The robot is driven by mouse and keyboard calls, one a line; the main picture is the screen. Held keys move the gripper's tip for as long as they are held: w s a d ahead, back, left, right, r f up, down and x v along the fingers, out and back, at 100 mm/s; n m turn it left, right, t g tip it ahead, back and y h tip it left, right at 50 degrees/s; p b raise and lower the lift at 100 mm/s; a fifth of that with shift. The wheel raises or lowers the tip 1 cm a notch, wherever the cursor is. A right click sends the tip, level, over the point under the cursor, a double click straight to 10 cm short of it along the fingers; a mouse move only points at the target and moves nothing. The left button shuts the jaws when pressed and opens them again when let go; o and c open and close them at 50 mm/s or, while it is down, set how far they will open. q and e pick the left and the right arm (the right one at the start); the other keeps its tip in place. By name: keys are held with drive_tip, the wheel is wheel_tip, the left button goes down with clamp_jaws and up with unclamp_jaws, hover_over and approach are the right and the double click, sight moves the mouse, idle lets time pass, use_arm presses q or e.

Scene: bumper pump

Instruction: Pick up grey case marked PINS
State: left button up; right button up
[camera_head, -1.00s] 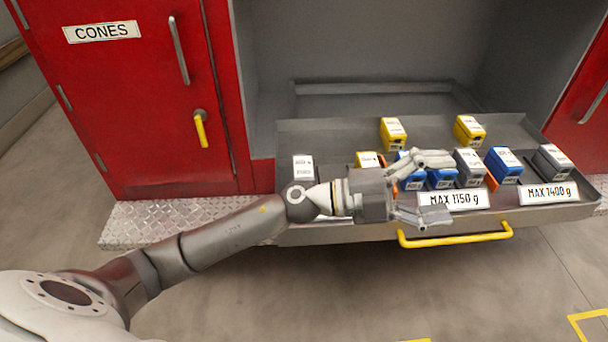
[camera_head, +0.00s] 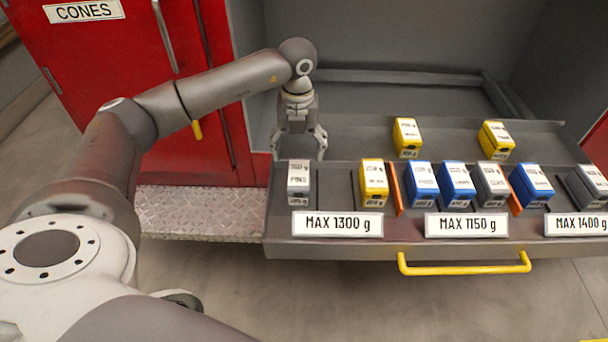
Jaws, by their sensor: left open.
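A grey case (camera_head: 299,183) with a white label stands upright at the left end of the drawer; its small lettering seems to read PINS. Two more grey cases stand farther right, one in the middle section (camera_head: 491,184) and one at the right end (camera_head: 587,187); I cannot read their labels surely. My left gripper (camera_head: 298,153) points down with its fingers spread and empty. It appears just behind and above the leftmost grey case, apart from it. My right gripper is not in view.
The pulled-out drawer (camera_head: 350,246) has a yellow handle (camera_head: 465,265) and orange dividers (camera_head: 395,188). A yellow case (camera_head: 374,183) and blue cases (camera_head: 422,184) share the front row. Two yellow cases (camera_head: 407,137) stand behind. A red cabinet (camera_head: 100,60) is at left.

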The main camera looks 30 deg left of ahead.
sight(299, 172)
use_arm(q)
drive_tip(key=f, duration=0.3)
drive_tip(key=shift+s+f, duration=0.2)
drive_tip(key=shift+s, duration=0.05)
drive_tip(key=shift+w+f, duration=0.1)
drive_tip(key=shift+f, duration=0.2)
wheel_tip(299, 172, down, 4)
drive_tip(key=shift+f+p, duration=0.15)
drive_tip(key=shift+p, duration=0.85)
drive_tip(key=shift+f, duration=0.3)
drive_tip(key=shift+w, duration=0.1)
drive_tip(key=shift+c, duration=0.5)
drive_tip(key=c, duration=1.2)
drive_tip(key=shift+c, duration=0.3)
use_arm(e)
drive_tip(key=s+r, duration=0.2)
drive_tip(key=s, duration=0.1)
use_arm(q)
drive_tip(key=shift+r, duration=0.15)
